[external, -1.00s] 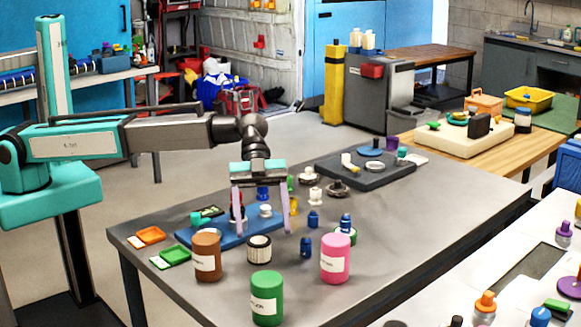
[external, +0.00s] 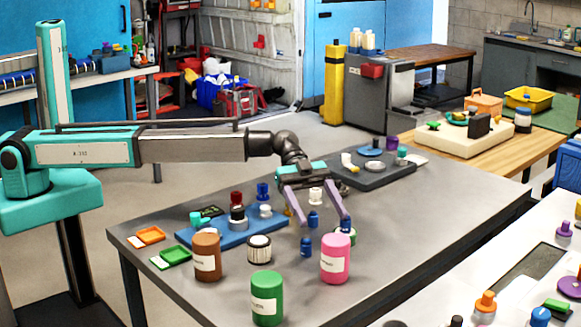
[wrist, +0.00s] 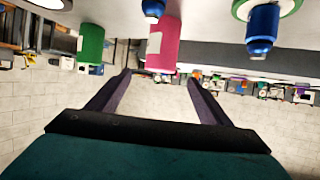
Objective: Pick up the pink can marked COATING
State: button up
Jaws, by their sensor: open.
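The pink can (external: 335,259) stands upright near the front edge of the grey table, with a white label whose writing is too small to read. In the wrist view the pink can (wrist: 165,45) appears at top centre, beyond and between my fingers. My gripper (external: 324,223) is open and empty, above the table and behind the pink can, with its right fingertip close above the small blue bottle. The gripper (wrist: 160,80) also shows open in the wrist view, with nothing between its fingers.
A green can (external: 266,298) and a brown can (external: 207,257) stand left of the pink can. Small blue bottles (external: 306,246) and a black-and-white cylinder (external: 259,249) are close by. A blue tray (external: 190,239) lies at the left; a dark tray (external: 385,178) lies at the back. The table's right side is clear.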

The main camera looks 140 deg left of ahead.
aim_at(342, 255)
jog(key=shift+w, duration=0.1)
jog(key=p+x, duration=0.1)
jog(key=x, duration=0.6)
jog(key=shift+w+d+f+p, duration=0.15)
jog(key=shift+w+f+p, duration=0.05)
jog(key=shift+w+p, duration=0.2)
jog(key=shift+w+d+f, duration=0.15)
jog(key=shift+w, duration=0.05)
jog(key=shift+p+x, duration=1.05)
jog(key=shift+x, duration=1.55)
jog(key=shift+f, duration=0.15)
jog(key=c, duration=1.4)
